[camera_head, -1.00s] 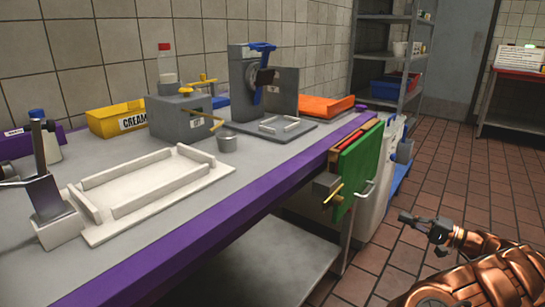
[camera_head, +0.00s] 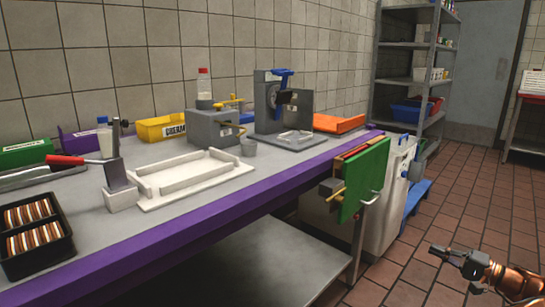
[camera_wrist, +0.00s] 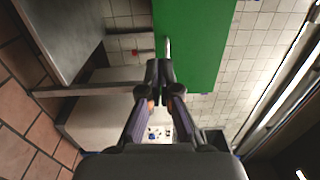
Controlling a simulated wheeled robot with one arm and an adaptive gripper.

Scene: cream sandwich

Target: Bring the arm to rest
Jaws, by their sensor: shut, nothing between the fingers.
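My gripper (camera_head: 447,252) is at the lower right of the head view, at the end of my copper-coloured arm. It is over the brown tiled floor, apart from the counter and everything on it. In the wrist view my gripper (camera_wrist: 166,68) has its two dark fingertips together with nothing between them. A green board (camera_wrist: 193,40) fills the upper middle of that view behind the fingertips; I see no contact with it.
The grey counter with its purple edge (camera_head: 215,210) runs along the left. The green board (camera_head: 364,180) hangs at its end. A black tray (camera_head: 68,247) holds striped pieces. A shelf rack (camera_head: 405,45) stands at the back. Floor between counter and arm is free.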

